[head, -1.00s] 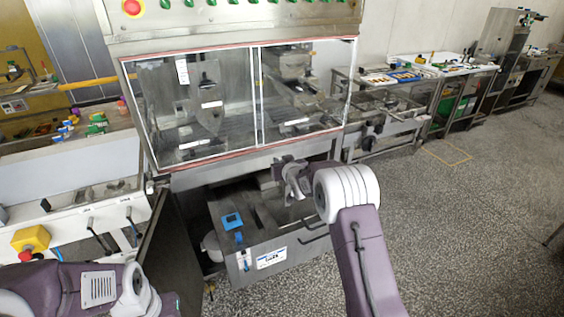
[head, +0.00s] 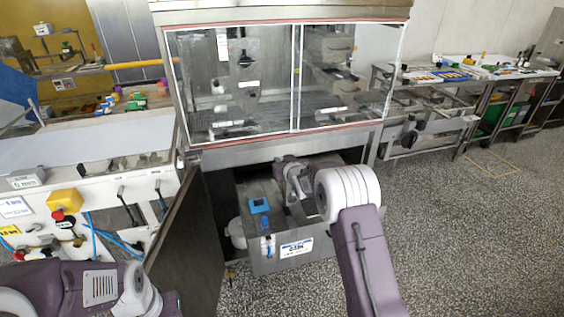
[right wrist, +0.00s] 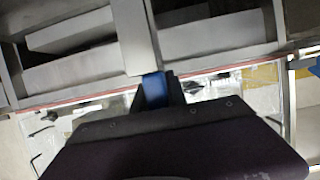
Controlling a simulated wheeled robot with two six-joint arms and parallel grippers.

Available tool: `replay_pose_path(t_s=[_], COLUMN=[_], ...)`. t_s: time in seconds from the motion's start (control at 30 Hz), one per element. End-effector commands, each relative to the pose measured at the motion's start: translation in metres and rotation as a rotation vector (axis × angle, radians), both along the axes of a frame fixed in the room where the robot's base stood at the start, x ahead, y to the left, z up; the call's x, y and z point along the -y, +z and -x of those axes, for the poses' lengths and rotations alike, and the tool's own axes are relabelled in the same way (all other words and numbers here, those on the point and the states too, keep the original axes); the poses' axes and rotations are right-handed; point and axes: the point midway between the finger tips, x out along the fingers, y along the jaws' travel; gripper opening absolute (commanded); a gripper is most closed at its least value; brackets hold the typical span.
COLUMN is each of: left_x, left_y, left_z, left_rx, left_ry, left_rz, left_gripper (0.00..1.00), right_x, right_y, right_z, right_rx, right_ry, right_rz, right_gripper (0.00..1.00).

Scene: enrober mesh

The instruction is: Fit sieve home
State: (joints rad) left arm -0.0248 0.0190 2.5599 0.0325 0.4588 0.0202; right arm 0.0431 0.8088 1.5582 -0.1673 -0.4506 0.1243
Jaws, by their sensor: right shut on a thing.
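My right gripper (head: 291,190) reaches into the low opening under the glazed machine, above the steel tank (head: 262,263); my own wrist hides most of its jaws. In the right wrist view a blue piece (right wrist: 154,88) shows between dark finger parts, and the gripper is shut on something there. I cannot make out the sieve's mesh in either view. The tank has a white label (head: 296,247), a blue square part (head: 259,205) on its top and a blue clip (head: 268,245) on its front. My left arm shows at the lower left; its gripper is out of view.
The glazed cabinet (head: 245,90) overhangs the opening. A dark open door panel (head: 190,250) stands left of the tank. A white conveyor (head: 85,150) with a yellow switch box (head: 65,200) is further left.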

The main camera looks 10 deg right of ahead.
Motion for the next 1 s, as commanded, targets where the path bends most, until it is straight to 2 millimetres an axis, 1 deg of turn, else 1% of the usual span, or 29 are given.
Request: replay_pose_path(t_s=[0.1,1.0], left_x=[0.000,0.000], left_y=[-0.007,-0.045], left_z=[0.000,0.000], left_rx=[0.000,0.000], left_ry=[0.000,0.000], left_rz=[0.000,0.000], left_gripper=[0.36,0.36], right_x=[0.000,0.000], right_y=[-0.008,-0.052], right_z=[0.000,0.000], right_rx=[0.001,0.001], right_ry=[0.000,0.000], right_rz=[0.000,0.000], right_gripper=[0.00,0.00])
